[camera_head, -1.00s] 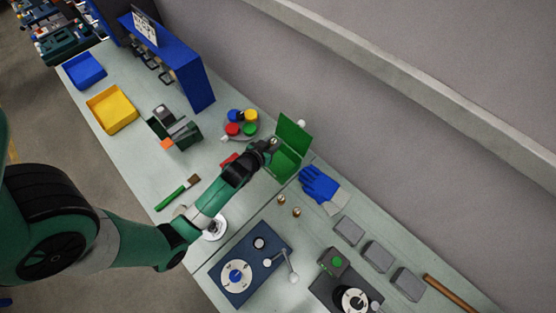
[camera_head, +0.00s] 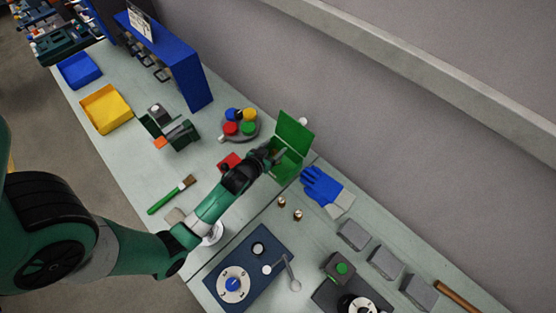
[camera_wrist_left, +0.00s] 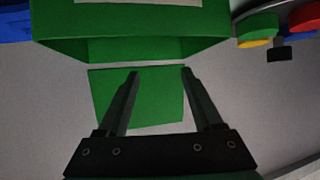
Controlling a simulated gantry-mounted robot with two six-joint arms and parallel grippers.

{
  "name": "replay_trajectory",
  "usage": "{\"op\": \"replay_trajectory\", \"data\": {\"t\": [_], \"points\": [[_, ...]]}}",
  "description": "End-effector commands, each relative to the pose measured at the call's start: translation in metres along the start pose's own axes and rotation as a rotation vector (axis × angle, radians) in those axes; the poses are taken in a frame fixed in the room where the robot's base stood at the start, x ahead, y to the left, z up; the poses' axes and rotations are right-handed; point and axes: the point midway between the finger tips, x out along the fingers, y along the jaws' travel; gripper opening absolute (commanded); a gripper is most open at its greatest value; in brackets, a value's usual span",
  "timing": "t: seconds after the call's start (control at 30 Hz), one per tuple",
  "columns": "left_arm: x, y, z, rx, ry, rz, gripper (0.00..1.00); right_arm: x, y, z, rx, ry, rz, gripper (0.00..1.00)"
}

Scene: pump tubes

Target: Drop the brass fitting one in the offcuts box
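A green box (camera_head: 286,172) with a raised green lid (camera_head: 296,131) stands near the wall edge of the bench. It also shows large in the left wrist view (camera_wrist_left: 140,50). My left gripper (camera_head: 277,154) is at the box's opening, beside the lid. In the left wrist view my left gripper (camera_wrist_left: 160,71) has its two fingers apart, with no object visible between them. Two small brass fittings (camera_head: 281,202) (camera_head: 298,215) stand on the bench just below the box. The inside of the box is mostly hidden by the gripper. My right gripper is out of view.
A blue glove (camera_head: 320,184) lies right of the box. A tray of coloured caps (camera_head: 239,126) stands left of it, with a red block (camera_head: 229,161) nearby. Several grey blocks (camera_head: 386,262) and a blue panel with a dial (camera_head: 246,268) lie nearer the lower right.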

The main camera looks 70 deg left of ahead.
Motion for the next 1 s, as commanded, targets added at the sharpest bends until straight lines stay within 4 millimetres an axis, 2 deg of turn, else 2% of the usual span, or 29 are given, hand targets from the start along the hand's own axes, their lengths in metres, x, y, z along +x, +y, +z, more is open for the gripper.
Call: {"op": "replay_trajectory", "data": {"t": [0.17, 0.27, 0.37, 0.6, 0.7, 0.83, 1.0], "points": [[-0.001, 0.0, 0.001, 0.0, -0.002, 0.0, 0.67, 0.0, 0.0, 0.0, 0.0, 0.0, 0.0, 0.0], [-0.008, 0.0, 0.001, 0.001, -0.002, 0.0, 0.67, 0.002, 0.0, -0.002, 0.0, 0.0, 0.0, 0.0], [-0.025, 0.0, 0.0, 0.002, -0.003, 0.0, 0.67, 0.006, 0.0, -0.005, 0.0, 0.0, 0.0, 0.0], [-0.082, 0.001, 0.0, 0.002, -0.002, 0.002, 0.67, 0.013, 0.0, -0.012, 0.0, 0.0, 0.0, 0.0], [-0.1, 0.0, 0.0, 0.002, -0.002, 0.001, 0.67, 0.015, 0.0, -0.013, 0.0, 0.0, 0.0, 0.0], [-0.114, 0.0, 0.0, 0.001, -0.001, 0.001, 0.67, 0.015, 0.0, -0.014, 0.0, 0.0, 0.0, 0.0], [-0.117, 0.0, 0.0, 0.0, -0.001, -0.001, 0.67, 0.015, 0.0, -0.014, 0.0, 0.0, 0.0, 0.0]]}}
